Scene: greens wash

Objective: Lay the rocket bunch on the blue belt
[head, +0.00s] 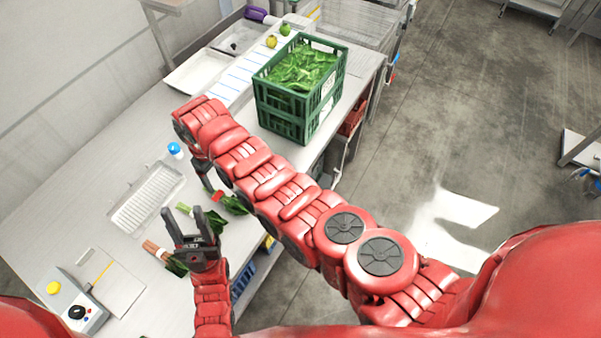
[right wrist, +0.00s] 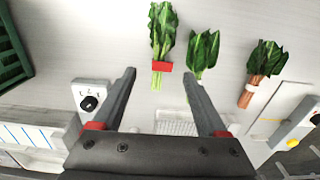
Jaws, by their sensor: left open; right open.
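Three leafy bunches lie on the grey table. One has lobed leaves and a red band (right wrist: 161,30); it is partly hidden by my right arm in the head view (head: 235,204). I take it as the rocket, though no label shows. A pale-stemmed bunch (right wrist: 203,52) and a brown-stemmed one with a white band (right wrist: 262,72) lie beside it. My right gripper (right wrist: 160,78) is open and empty, above the table near the red-banded bunch. My left gripper (head: 190,214) is open over the pale-stemmed bunch. A white strip with blue lines (head: 238,76) may be the belt.
A green crate of leaves (head: 258,95) stands on the table's far right. A ribbed white tray (head: 147,197), a blue-capped bottle (head: 174,149) and a control box with a yellow button (head: 72,303) are at the left. My right arm crosses above the table.

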